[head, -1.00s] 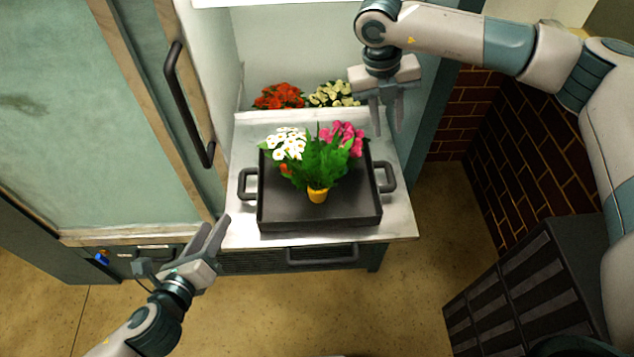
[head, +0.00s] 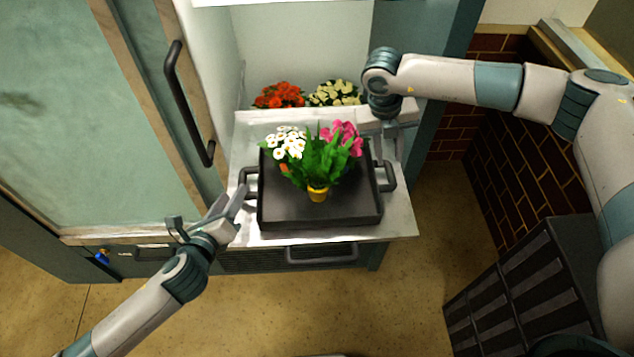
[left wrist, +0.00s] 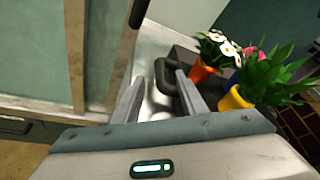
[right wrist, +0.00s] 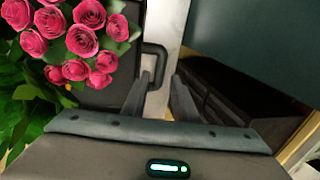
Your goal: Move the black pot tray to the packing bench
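The black pot tray (head: 330,213) lies on a pale metal counter with a loop handle on each side. On it stand pots with white daisies (head: 287,143), pink flowers (head: 345,136) and a yellow pot (head: 318,194) of green leaves. My left gripper (head: 231,203) is open just left of the left handle (head: 250,178); in the left wrist view that handle (left wrist: 166,75) lies beyond and between the fingers. My right gripper (head: 389,146) is above the tray's right side, near the right handle (head: 388,176). In the right wrist view its open fingers (right wrist: 160,97) point at the handle (right wrist: 158,62).
Red flowers (head: 279,95) and cream flowers (head: 334,92) stand behind the tray. A cabinet door with a long dark handle (head: 188,105) is on the left. A dark slatted crate (head: 520,290) is at the lower right. The counter (head: 400,222) has a narrow bare front edge.

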